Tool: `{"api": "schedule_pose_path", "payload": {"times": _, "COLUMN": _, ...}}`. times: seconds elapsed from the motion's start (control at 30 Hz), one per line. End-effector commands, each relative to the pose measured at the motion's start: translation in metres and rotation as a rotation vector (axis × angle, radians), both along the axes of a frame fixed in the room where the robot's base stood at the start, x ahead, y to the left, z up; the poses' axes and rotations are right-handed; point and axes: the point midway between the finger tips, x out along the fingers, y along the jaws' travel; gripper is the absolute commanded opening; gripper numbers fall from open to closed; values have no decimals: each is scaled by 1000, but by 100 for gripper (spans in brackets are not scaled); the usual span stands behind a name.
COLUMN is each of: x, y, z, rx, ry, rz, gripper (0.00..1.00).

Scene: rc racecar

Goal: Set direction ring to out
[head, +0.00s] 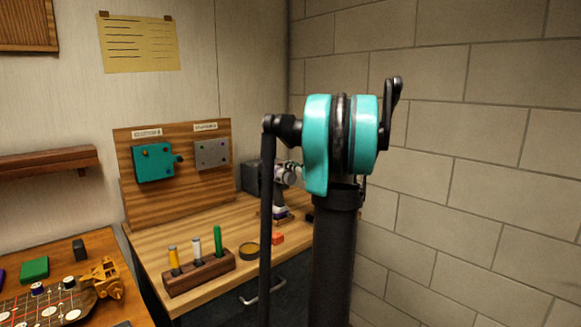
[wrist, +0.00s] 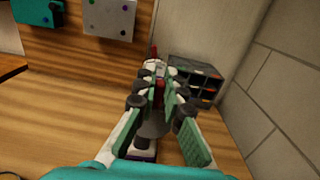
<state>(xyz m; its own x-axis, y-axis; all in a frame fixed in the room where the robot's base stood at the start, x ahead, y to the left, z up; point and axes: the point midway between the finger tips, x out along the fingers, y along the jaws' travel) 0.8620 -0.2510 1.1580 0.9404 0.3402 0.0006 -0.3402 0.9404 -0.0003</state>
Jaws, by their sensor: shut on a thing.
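A small upright tool (head: 279,196) with a pale body stands on the bench in the head view, partly hidden behind my arm. In the wrist view it shows a pale top (wrist: 154,67), a red part (wrist: 158,94), and a dark grip over a pale and purple base (wrist: 142,155). My gripper (wrist: 166,88) is shut around the tool's upper part, its fingers on either side of the red part. The fingers hide most of that part. I cannot make out the direction ring or its setting.
A board (head: 219,128) with a teal box (head: 153,163) and a grey plate (head: 211,155) stands behind the bench. A compartment organizer (wrist: 196,80) stands beyond the tool.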

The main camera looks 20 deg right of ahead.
Motion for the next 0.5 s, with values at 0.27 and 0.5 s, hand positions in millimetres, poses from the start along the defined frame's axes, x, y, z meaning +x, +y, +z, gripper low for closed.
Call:
{"api": "schedule_pose_path", "payload": {"times": 0.27, "x": -1, "y": 3, "z": 0, "rx": -57, "ry": -21, "rz": 1, "gripper": 0}}
{"api": "schedule_pose_path", "payload": {"times": 0.5, "x": -4, "y": 11, "z": -1, "rx": -202, "ry": -72, "rz": 1, "gripper": 0}}
